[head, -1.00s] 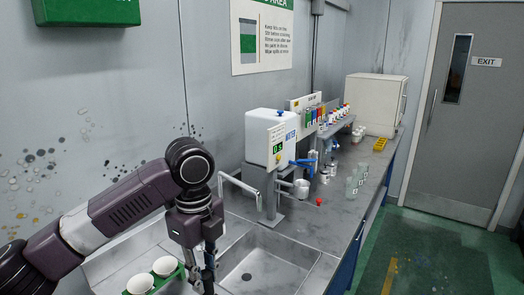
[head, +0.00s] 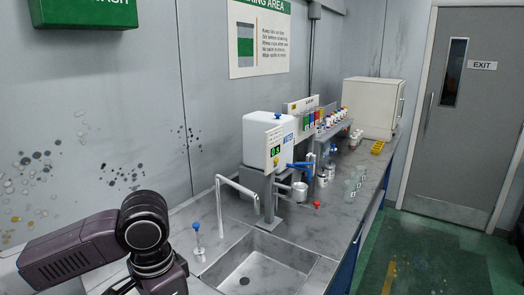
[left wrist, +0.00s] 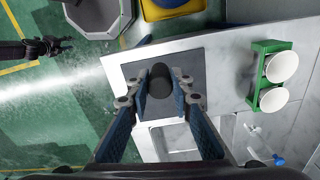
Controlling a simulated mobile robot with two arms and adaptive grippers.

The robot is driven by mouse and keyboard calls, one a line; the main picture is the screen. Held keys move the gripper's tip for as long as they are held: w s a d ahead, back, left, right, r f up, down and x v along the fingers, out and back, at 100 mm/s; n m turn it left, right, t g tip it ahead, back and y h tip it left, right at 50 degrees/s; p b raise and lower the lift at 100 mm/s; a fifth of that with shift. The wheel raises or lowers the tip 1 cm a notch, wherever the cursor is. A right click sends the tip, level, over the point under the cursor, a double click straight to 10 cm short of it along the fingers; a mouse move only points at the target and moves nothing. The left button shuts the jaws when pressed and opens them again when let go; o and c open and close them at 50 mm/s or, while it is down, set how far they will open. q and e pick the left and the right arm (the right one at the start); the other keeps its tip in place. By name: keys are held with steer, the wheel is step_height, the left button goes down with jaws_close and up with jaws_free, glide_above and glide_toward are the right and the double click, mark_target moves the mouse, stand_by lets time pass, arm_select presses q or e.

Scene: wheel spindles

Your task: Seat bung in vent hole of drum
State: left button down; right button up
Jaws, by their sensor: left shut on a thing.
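In the left wrist view my left gripper (left wrist: 162,98) is shut on a dark, rounded cylinder, which looks like the bung (left wrist: 162,76). The bung is held between the fingertips, over a dark grey square on the pale worktop. In the head view only my left arm shows at the bottom left; its gripper is out of frame. A dark gripper (left wrist: 58,46), apparently my right one, shows at the left of the left wrist view, too small to tell open or shut. I cannot identify the drum or its vent hole for sure; a yellow-edged object (left wrist: 172,10) is cut off at the top.
A white water tank (head: 265,130) stands behind. A grey angular container (left wrist: 92,18) is at upper left.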

arm_select(q)
steer(key=s+a+f+n, duration=0.2)
steer(key=s+f+n, duration=0.1)
steer(key=s+n, duration=0.3)
steer(key=shift+s+n, duration=0.3)
steer(key=shift+n, duration=0.9)
